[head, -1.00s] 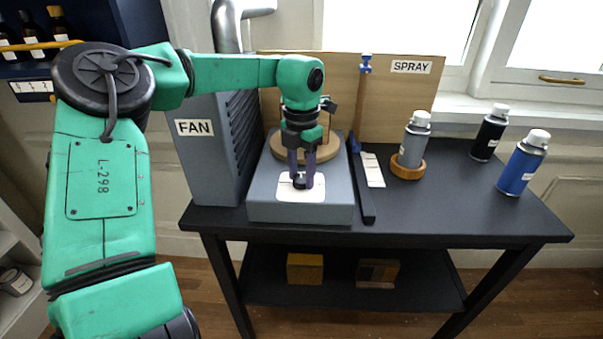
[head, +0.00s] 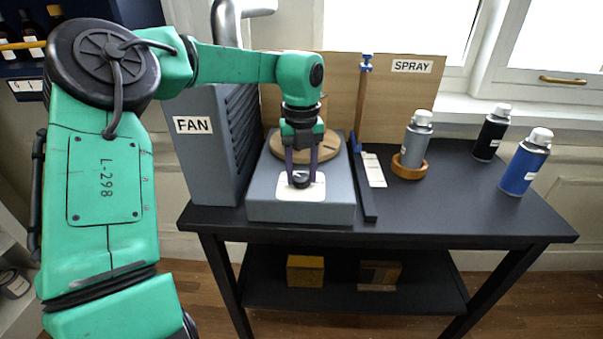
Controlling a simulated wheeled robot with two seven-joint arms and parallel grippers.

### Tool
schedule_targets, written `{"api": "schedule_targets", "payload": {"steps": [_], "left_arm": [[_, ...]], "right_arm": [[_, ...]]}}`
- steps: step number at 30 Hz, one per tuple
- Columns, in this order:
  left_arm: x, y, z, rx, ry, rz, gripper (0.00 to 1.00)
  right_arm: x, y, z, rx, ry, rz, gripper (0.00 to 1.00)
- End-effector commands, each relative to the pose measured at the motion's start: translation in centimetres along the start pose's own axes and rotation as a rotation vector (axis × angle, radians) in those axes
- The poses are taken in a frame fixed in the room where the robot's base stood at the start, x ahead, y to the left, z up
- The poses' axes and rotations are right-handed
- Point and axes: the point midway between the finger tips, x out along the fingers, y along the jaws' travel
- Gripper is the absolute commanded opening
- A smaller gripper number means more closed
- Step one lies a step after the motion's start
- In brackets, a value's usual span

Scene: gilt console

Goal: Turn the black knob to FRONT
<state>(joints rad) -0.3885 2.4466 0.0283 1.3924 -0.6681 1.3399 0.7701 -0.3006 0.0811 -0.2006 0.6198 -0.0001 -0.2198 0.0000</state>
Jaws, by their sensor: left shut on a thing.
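The black knob (head: 299,181) sits on a white plate (head: 290,193) on the sloped front of the grey console box (head: 265,211). My left gripper (head: 301,182) reaches down from above, its two dark fingers on either side of the knob and shut on it. The fingers hide much of the knob, and I cannot read any marking on the plate or tell which way the knob points. A round wooden turntable (head: 323,150) lies on top of the box behind the fingers. My right gripper is not in view.
A grey fan unit (head: 202,150) stands close on the left. Black (head: 489,137) and blue (head: 525,166) cans are farther right. The table's front right is clear.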

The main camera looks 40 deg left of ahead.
Motion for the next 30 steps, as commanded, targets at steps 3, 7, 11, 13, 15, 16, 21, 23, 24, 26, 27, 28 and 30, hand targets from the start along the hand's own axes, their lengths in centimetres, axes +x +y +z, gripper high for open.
{"api": "schedule_targets", "payload": {"steps": [3, 7, 11, 13, 15, 16, 21, 23, 24, 26, 27, 28, 30], "left_arm": [[-0.11, -0.05, 0.10, -0.110, -0.006, -0.002, 0.00], [-0.14, -0.06, 0.11, -0.228, -0.007, -0.003, 0.00], [-0.16, -0.08, 0.11, -0.337, -0.006, -0.005, 0.00], [-0.18, -0.08, 0.12, -0.389, -0.007, -0.005, 0.00], [-0.19, -0.09, 0.12, -0.435, -0.007, -0.005, 0.00], [-0.19, -0.09, 0.12, -0.453, -0.006, -0.005, 0.00], [-0.21, -0.09, 0.14, -0.531, -0.007, -0.006, 0.00], [-0.22, -0.09, 0.14, -0.550, -0.007, -0.006, 0.00], [-0.23, -0.10, 0.14, -0.560, -0.006, -0.007, 0.00], [-0.23, -0.10, 0.14, -0.571, -0.006, -0.007, 0.00], [-0.24, -0.11, 0.13, -0.576, -0.006, -0.007, 0.00], [-0.25, -0.11, 0.13, -0.580, -0.006, -0.007, 0.00], [-0.25, -0.11, 0.14, -0.586, -0.006, -0.007, 0.00]], "right_arm": [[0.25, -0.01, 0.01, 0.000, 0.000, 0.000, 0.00], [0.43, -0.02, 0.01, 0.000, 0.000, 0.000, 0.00], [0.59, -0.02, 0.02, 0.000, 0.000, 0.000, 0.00], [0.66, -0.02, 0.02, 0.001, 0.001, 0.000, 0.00], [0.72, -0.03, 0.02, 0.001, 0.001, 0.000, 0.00], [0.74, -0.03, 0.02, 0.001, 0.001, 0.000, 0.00], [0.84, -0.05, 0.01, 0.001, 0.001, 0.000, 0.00], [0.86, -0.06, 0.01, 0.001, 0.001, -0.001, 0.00], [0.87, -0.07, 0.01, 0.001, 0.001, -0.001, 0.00], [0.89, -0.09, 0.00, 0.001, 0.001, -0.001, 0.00], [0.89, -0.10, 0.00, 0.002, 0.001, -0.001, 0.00], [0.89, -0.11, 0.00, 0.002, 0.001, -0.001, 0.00], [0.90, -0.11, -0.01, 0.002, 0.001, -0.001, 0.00]]}}
